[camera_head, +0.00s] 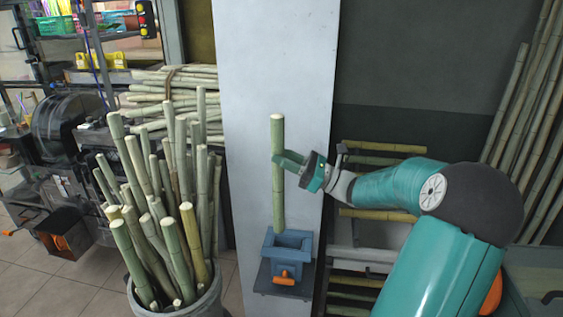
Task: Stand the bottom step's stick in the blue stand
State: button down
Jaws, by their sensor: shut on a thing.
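A green cane stick (278,205) stands upright in my gripper (285,162). My gripper is shut around its upper half. The blue stand (288,246) is a square open-topped holder with an orange knob at its front. The stick's lower end is over the stand's back left part, near the rim. I cannot tell whether the end is just above the opening or slightly inside it. The stepped rack (357,213) is at the right behind my arm, with sticks lying on several steps. Its lower part is partly hidden by my arm.
A grey bin (207,306) full of upright canes stands left of the blue stand. A pale panel (270,60) rises behind the stick. Long canes (525,100) lean at the far right. Machinery and shelves fill the left side.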

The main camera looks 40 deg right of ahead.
notch_tip(320, 180, down, 15)
jog(key=d, duration=0.1)
dwell(2.0)
jog(key=shift+r, duration=0.1)
dwell(0.3)
jog(key=shift+c, duration=2.1)
grip_release()
